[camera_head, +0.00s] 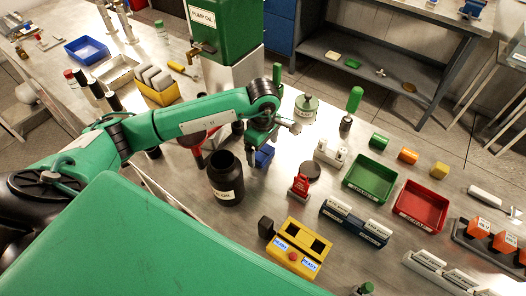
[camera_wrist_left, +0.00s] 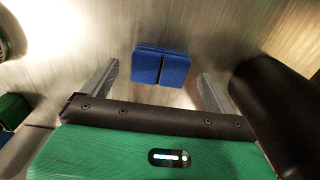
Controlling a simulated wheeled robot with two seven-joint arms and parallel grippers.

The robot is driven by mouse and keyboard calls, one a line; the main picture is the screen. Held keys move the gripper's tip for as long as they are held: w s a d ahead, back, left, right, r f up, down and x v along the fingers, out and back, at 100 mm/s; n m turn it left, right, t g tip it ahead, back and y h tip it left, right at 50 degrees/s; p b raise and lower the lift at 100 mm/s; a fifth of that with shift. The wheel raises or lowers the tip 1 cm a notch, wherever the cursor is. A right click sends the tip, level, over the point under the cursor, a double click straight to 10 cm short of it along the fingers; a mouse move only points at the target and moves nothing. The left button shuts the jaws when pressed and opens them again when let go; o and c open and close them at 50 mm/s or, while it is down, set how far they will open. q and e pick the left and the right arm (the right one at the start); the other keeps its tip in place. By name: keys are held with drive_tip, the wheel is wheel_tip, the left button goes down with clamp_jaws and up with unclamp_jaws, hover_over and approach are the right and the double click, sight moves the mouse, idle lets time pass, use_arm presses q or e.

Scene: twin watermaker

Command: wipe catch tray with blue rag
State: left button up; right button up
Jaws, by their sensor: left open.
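A blue folded rag (camera_head: 264,156) lies on the grey metal bench, below my left gripper (camera_head: 262,142) in the head view. The jaws hold nothing, and the rag appears apart from both fingers. A shallow pale metal tray (camera_head: 116,72) stands at the upper left; I cannot tell whether it is the catch tray. My right gripper does not show.
A black open jar (camera_head: 226,180) stands close to the left gripper. The green pump oil tank (camera_head: 222,28) is behind.

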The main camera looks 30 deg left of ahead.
sight(263, 152)
use_arm(q)
drive_tip(key=shift+f, duration=1.05)
drive_tip(key=c, duration=1.1)
drive_tip(key=shift+r, duration=0.15)
drive_tip(key=shift+w+r, duration=0.1)
drive_tip(key=shift+r, duration=0.55)
drive_tip(key=shift+r+b, duration=1.75)
drive_tip(key=shift+r, duration=7.5)
